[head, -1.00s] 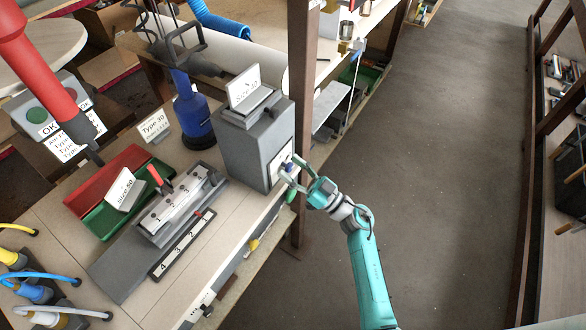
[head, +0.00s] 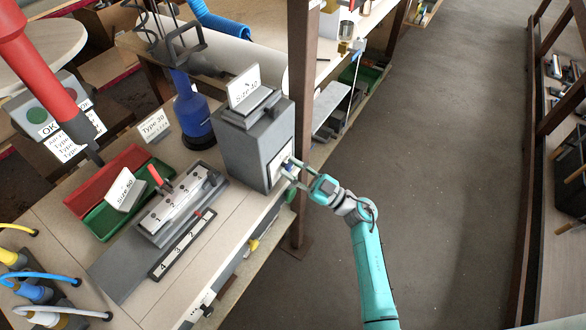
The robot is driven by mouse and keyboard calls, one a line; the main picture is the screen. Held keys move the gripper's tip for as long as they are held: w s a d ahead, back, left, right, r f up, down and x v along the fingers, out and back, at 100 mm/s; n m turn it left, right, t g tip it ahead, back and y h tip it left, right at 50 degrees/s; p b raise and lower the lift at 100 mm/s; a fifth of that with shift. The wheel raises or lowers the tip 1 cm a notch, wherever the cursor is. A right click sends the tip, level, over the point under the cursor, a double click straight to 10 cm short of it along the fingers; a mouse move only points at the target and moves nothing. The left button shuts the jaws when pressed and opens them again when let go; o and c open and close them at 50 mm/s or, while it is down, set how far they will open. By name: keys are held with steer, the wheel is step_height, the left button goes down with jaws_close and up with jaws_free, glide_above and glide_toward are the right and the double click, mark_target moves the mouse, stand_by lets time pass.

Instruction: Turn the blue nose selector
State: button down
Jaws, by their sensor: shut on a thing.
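The blue nose selector (head: 289,168) is a small blue knob on the white plate (head: 278,162) on the right face of a grey box-shaped machine (head: 247,150). It is mostly hidden by my fingers. My gripper (head: 291,167), at the end of my teal arm, reaches the plate from the right. Its fingers are shut on the knob. The knob's exact angle is too small to read.
A "Size 42" sign (head: 244,87) stands on top of the machine. A blue bottle-shaped tool (head: 192,115) and a numbered fixture (head: 172,206) are to its left. A dark post (head: 298,130) rises close behind the gripper. Open floor (head: 440,170) lies right.

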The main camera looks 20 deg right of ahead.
steer(key=n+g+y, duration=0.1)
steer(key=n+g, duration=0.1)
steer(key=n, duration=0.3)
steer(key=n+g, duration=0.2)
steer(key=n, duration=0.2)
steer(key=shift+n+y, duration=0.4)
steer(key=n+g, duration=0.1)
steer(key=n, duration=0.1)
steer(key=n+g, duration=0.1)
steer(key=n, duration=0.1)
steer(key=shift+r+h, duration=0.1)
steer(key=shift+h, duration=0.2)
steer(key=shift+n+g+h, duration=0.4)
steer(key=shift+n+g, duration=0.3)
steer(key=shift+n, duration=1.3)
steer(key=c, duration=0.9)
jaws_free()
